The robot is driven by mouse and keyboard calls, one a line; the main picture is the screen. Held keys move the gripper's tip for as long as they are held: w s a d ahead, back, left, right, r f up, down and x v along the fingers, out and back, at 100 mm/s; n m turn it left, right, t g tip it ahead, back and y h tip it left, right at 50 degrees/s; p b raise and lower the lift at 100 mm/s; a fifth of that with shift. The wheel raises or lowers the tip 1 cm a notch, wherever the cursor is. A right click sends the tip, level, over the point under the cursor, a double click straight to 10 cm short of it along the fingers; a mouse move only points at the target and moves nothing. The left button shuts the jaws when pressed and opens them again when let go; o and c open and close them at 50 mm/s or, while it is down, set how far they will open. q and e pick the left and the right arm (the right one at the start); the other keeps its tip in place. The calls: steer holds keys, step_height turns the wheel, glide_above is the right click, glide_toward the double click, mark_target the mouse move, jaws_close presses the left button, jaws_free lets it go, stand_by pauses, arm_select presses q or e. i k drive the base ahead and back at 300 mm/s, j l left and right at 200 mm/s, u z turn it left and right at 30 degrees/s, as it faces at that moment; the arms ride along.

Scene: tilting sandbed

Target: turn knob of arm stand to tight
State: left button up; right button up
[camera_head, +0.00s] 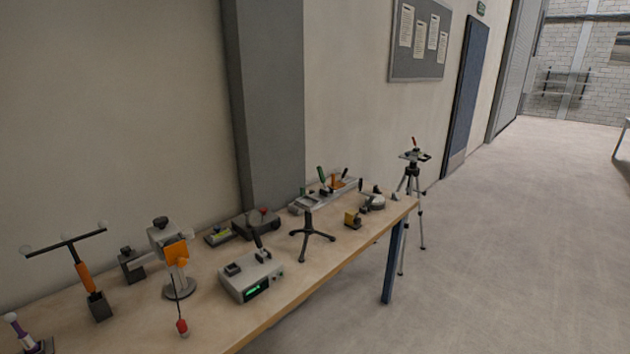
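I cannot tell for sure which item is the arm stand. A likely one is the grey stand (180,289) with a round base, upright on the workbench at the left. It has a dark knob-like cap (160,222) at its top and an orange part (177,252) on its side. The knob is too small to show how tight it is. A red piece (182,327) hangs or lies in front of the stand on a thin dark line. Neither of my grippers is in view.
The wooden bench (310,268) runs along the wall. On it are a grey box with a green display (250,278), a black small tripod (310,240) and an orange-handled T-shaped tool (84,278). A tall tripod (411,200) stands beyond the bench.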

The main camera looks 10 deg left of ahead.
mark_target(125, 251)
steer(key=u, duration=1.35)
